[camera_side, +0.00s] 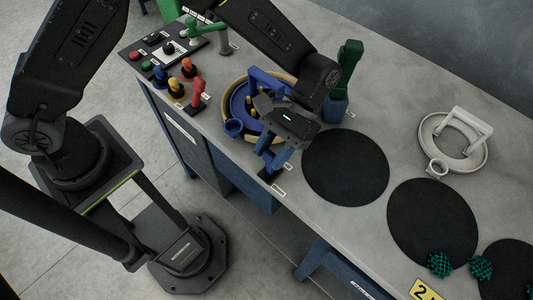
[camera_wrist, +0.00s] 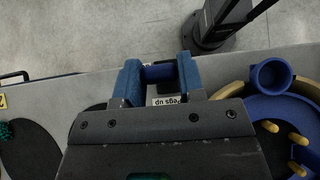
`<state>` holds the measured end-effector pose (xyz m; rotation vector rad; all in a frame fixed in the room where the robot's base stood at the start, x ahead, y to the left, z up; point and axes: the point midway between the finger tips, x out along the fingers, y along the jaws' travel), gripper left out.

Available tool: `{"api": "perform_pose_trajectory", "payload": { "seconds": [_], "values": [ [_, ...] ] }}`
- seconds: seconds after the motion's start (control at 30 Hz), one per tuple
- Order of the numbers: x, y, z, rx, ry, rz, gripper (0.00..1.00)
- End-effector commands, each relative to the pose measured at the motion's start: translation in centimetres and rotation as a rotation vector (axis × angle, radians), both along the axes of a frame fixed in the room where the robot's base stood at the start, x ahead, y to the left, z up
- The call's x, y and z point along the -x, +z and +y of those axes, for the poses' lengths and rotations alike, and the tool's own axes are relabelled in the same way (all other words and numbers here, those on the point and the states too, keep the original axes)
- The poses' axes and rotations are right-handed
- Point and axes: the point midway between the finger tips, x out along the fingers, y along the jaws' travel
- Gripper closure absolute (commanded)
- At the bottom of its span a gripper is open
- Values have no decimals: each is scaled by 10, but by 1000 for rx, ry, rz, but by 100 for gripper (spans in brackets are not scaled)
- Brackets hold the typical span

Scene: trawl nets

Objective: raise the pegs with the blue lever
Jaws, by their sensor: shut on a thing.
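The blue lever (camera_side: 267,167) stands at the front edge of the bench, beside a small label. In the wrist view the blue lever (camera_wrist: 158,73) shows as a dark blue bar between the two fingers, above a label reading "pegs up". My gripper (camera_side: 278,153) reaches down over the lever and is shut on it; the blue finger pads of my gripper (camera_wrist: 160,77) flank the bar. A blue round fixture (camera_wrist: 292,108) with a cup on its rim holds several yellow pegs (camera_wrist: 297,139). In the side view my gripper and arm partly hide the fixture (camera_side: 233,103).
A panel (camera_side: 148,53) with coloured knobs and a red lever (camera_side: 197,94) lies left of the fixture. Black round mats (camera_side: 346,168), a white ring fixture (camera_side: 462,160) and teal net balls (camera_side: 439,264) lie to the right.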

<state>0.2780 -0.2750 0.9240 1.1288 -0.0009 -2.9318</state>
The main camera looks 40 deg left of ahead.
Motion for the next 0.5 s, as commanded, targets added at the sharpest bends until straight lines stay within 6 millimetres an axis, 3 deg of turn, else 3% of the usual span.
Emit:
{"api": "perform_pose_trajectory", "payload": {
  "seconds": [0.5],
  "values": [
    [-13, -3, 0, 0, 0, 174, 100]
  ]
}}
